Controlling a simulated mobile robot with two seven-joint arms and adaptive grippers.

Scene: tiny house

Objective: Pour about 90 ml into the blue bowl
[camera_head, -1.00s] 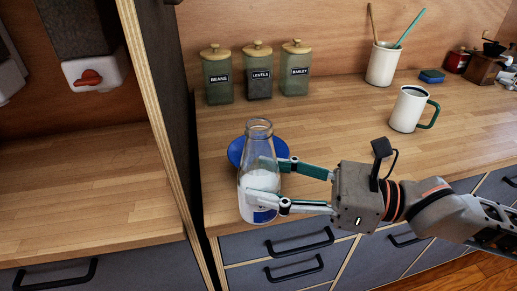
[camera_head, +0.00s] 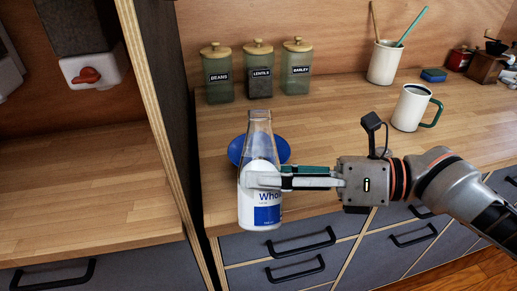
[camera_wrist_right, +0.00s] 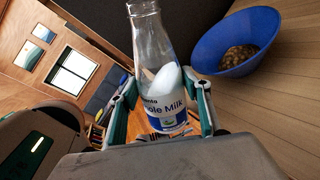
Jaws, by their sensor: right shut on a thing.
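A clear glass bottle of whole milk (camera_head: 265,203) with a white and blue label is held at the counter's front edge. It also shows in the wrist view (camera_wrist_right: 158,95), with white milk inside. My right gripper (camera_head: 262,178) is shut around its side. The bottle looks tilted, its neck leaning away from the head camera towards the bowl. The blue bowl (camera_head: 283,151) stands on the counter behind the bottle, partly hidden by it. In the wrist view the bowl (camera_wrist_right: 213,50) holds brown pieces. I see no milk stream. My left gripper is not in view.
Three jars, beans (camera_head: 218,77), lentils (camera_head: 258,73) and barley (camera_head: 296,71), stand behind the bowl. A white mug (camera_head: 409,108) with a green handle stands right, near a utensil pot (camera_head: 384,63) and a blue sponge (camera_head: 433,75). A wooden panel edge (camera_head: 160,130) rises left.

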